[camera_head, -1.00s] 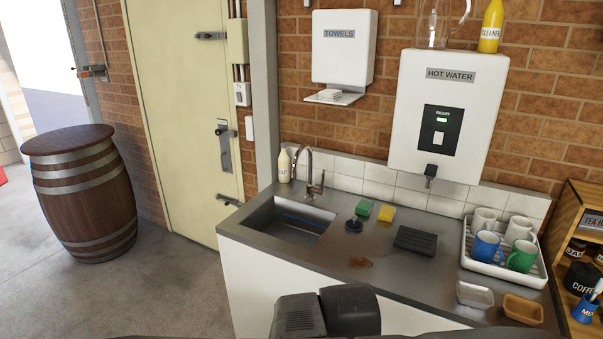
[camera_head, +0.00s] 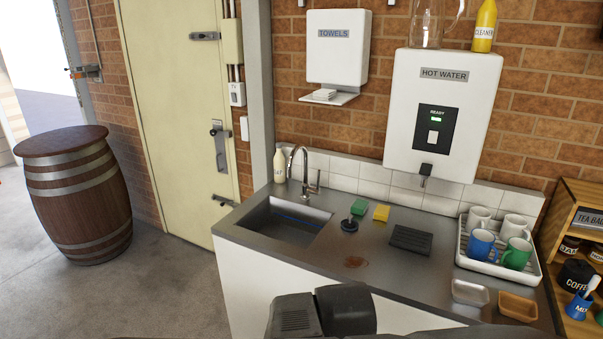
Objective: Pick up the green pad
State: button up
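The green pad (camera_head: 359,206) lies on the grey counter (camera_head: 330,262), behind and to the right of the sink basin. A yellow pad (camera_head: 381,212) lies just to its right. A dark round plug or stopper with an upright stem (camera_head: 350,224) stands just in front of the green pad. A dark part of my arm shows at the bottom centre of the view, well in front of the pad. My gripper's fingers are not in view.
A sink (camera_head: 285,222) with a tap (camera_head: 304,172) and a soap bottle (camera_head: 280,166) are left of the pads. A black ridged mat (camera_head: 411,240), a mug rack (camera_head: 500,268) and two small dishes are right. A water heater (camera_head: 440,115) hangs above. A brown stain marks the front counter.

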aim_at(359, 207)
jog(key=i+j+z, duration=0.15)
jog(key=i, duration=0.3)
jog(key=i+j+z, duration=0.1)
jog(key=i, duration=0.35)
jog(key=i+j+z, duration=0.15)
jog(key=i+j, duration=0.15)
jog(key=i, duration=0.1)
